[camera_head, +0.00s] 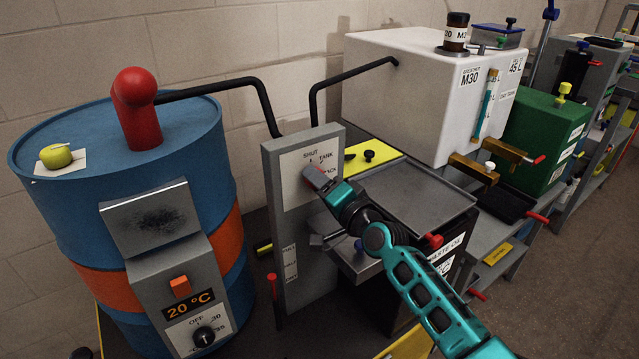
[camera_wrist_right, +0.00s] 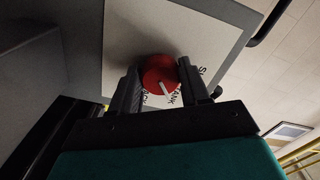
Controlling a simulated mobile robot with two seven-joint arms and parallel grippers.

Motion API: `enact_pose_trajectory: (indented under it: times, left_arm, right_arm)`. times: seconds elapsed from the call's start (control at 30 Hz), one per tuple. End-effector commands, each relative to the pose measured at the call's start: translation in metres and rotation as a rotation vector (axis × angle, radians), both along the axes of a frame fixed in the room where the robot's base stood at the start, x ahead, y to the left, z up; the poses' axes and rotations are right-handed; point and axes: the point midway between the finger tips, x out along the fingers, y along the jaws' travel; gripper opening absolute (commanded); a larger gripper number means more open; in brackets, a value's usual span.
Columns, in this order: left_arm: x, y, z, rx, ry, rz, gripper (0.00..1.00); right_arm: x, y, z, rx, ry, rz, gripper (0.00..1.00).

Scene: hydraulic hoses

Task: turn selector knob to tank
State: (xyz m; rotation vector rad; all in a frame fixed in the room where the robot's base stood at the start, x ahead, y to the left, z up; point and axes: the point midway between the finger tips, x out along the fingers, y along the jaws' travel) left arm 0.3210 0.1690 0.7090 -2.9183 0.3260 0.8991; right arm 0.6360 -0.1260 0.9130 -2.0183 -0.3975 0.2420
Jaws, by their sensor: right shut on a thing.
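The selector knob (camera_wrist_right: 159,73) is round and red with a white pointer line, seen in the right wrist view. It sits on a white label plate (camera_head: 294,161) on a grey upright panel. My right gripper (camera_wrist_right: 159,90) is shut on the knob, one finger on each side. In the wrist view the pointer runs down and slightly right, towards the partly covered TANK lettering. In the head view my right gripper (camera_head: 316,179) hides most of the knob. My left gripper is not in view.
A blue and orange drum (camera_head: 60,215) with a red fitting stands left of the panel. A white M30 tank (camera_head: 415,90) stands behind. Black hoses (camera_head: 255,84) run above the panel.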

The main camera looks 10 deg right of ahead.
Motion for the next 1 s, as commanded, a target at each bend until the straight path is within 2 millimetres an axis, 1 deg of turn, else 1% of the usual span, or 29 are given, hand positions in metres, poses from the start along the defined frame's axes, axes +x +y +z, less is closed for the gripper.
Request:
enact_pose_trajectory:
  times: [0.37, 0.4, 0.6, 0.67, 0.87, 1.0]
  left_arm:
    - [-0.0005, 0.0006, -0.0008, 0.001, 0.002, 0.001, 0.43]
    - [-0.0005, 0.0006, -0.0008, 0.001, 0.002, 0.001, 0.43]
    - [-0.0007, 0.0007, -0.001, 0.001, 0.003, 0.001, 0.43]
    - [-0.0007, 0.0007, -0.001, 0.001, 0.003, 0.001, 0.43]
    - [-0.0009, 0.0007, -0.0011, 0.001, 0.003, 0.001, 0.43]
    - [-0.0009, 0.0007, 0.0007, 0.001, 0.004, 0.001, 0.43]
  right_arm:
    - [-0.0002, 0.0001, -0.0008, 0.004, 0.003, 0.0, 0.15]
    - [-0.0002, 0.0001, -0.0008, 0.004, 0.003, 0.0, 0.47]
    - [-0.0001, 0.0, -0.0006, 0.003, 0.003, 0.0, 0.67]
    - [-0.0001, 0.0, -0.0005, 0.003, 0.003, 0.0, 0.71]
    - [-0.0002, -0.0001, -0.0002, 0.004, 0.002, 0.0, 0.71]
    - [-0.0059, -0.0027, -0.0002, 0.003, 0.002, 0.0, 0.71]
